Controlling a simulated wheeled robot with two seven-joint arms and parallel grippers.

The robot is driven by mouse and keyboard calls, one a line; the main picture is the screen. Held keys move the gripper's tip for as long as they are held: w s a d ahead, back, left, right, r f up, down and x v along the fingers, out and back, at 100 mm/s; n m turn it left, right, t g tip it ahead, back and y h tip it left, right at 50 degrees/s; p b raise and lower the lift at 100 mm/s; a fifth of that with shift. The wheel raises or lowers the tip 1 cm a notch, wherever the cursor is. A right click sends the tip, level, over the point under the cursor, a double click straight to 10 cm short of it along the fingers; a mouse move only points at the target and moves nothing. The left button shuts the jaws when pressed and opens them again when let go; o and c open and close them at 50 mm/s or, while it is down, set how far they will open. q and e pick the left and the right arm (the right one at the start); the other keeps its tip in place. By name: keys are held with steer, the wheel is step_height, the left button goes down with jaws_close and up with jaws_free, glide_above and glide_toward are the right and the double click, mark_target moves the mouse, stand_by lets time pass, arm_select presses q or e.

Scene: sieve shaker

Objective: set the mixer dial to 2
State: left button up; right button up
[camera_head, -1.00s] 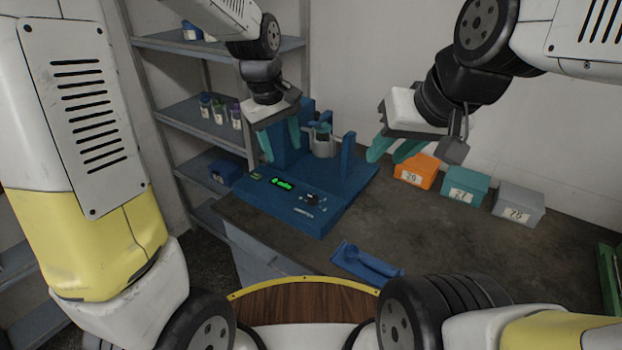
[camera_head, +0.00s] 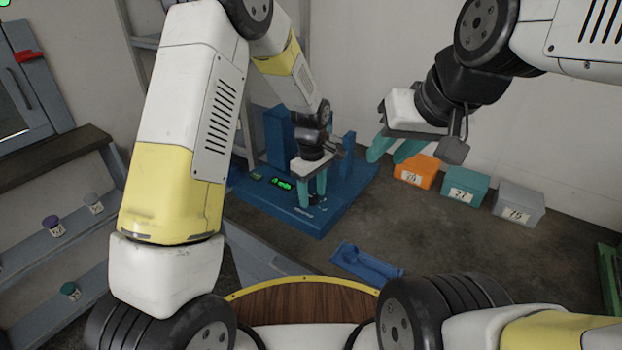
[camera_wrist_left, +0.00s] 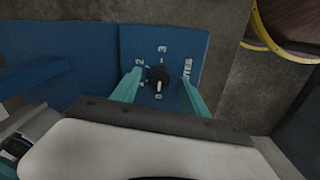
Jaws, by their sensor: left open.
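The blue mixer (camera_head: 275,208) stands on the dark bench, with a lit green display (camera_head: 282,184) on its panel. In the left wrist view its black dial (camera_wrist_left: 158,75) shows between the fingers. White marks around the dial include a 2 and a 3. A pale mark lies on the dial's lower side in that view; its exact setting is hard to tell. My left gripper (camera_head: 312,197) is open over the panel, its teal fingers either side of the dial with gaps visible, and it hides the dial in the head view. My right gripper (camera_head: 388,158) is open and empty, right of the mixer.
An orange box (camera_head: 415,173), a teal box (camera_head: 466,186) and a grey box (camera_head: 518,203) stand along the wall. A blue tray (camera_head: 365,262) lies at the bench front. Shelves with small jars (camera_head: 52,226) are at left.

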arm_select(q)
steer(key=shift+f, duration=0.45)
jaws_close()
